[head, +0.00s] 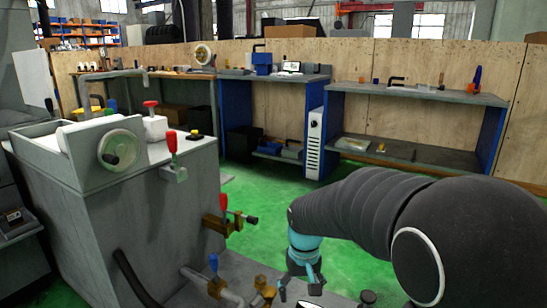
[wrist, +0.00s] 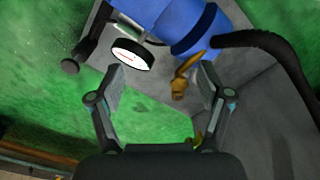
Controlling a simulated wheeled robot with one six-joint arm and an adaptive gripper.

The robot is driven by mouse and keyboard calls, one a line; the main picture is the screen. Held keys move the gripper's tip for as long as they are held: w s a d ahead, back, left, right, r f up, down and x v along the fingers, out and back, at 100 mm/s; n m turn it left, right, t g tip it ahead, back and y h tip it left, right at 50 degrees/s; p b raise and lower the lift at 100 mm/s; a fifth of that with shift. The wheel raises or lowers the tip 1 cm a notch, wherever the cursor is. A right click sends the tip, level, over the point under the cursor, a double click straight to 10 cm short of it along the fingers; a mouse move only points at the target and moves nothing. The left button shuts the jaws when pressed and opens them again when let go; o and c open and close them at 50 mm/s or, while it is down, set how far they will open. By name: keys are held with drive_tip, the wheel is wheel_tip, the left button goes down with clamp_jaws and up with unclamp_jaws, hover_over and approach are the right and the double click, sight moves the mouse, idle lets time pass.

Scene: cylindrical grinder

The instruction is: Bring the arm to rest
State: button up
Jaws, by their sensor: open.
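My gripper (wrist: 162,82) is open, with its two fingers wide apart and nothing between them. In the head view my arm reaches in from the right in dark sleeving, bent downward, and my gripper (head: 308,277) hangs low beside the grey grinder (head: 130,215). In the wrist view a blue cylinder (wrist: 165,18), a white-faced gauge (wrist: 132,55) and a brass fitting (wrist: 182,78) show beyond the fingertips. I cannot tell how far below the fingers they are.
Red-handled levers (head: 172,150) and brass valves (head: 215,286) stick out from the grinder near my gripper. A black hose (wrist: 262,42) curves at the right of the wrist view. Workbenches (head: 420,92) stand along the back wall. Green floor (head: 275,195) lies open between.

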drive_tip(key=s+d+r+m+t+p, duration=0.1)
drive_tip(key=s+d+r+t, duration=0.1)
drive_tip(key=s+d+r, duration=0.2)
drive_tip(key=s+d+r+m+t+p, duration=0.1)
drive_tip(key=s+d+r, duration=0.4)
drive_tip(key=s+r, duration=0.5)
drive_tip(key=shift+s+r+t+p, duration=0.25)
drive_tip(key=shift+s+t+p, duration=0.65)
drive_tip(key=shift+s, duration=2.5)
drive_tip(key=shift+t+b, duration=0.3)
drive_tip(key=shift+b, duration=0.05)
